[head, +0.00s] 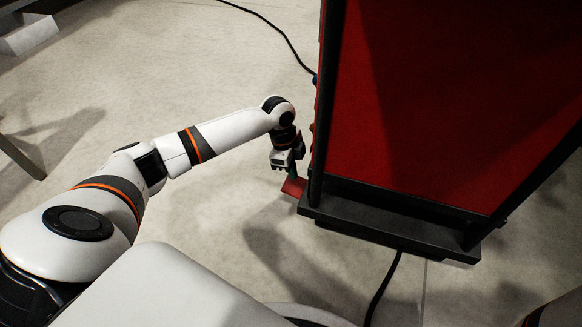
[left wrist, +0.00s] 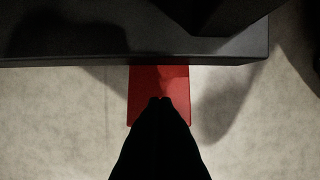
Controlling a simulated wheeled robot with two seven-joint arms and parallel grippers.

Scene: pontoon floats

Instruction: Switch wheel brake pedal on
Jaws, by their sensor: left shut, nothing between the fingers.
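The wheel brake pedal is a flat red plate (head: 293,187) that sticks out from the base of the tall red and black unit in the head view. In the left wrist view the red pedal (left wrist: 145,85) comes out from under a black base bar. My left gripper (head: 291,172) points down at the pedal, and its dark shut fingers (left wrist: 160,100) overlap the pedal in the wrist view. I cannot tell whether the fingertips touch it. The fingers hold nothing. My right gripper is not in view.
The red unit (head: 450,110) stands on a black base (head: 390,222) at the right. Black cables (head: 383,285) run over the floor. A white box (head: 28,35) lies at the far left. The pale floor (head: 200,60) left of the unit is mostly clear.

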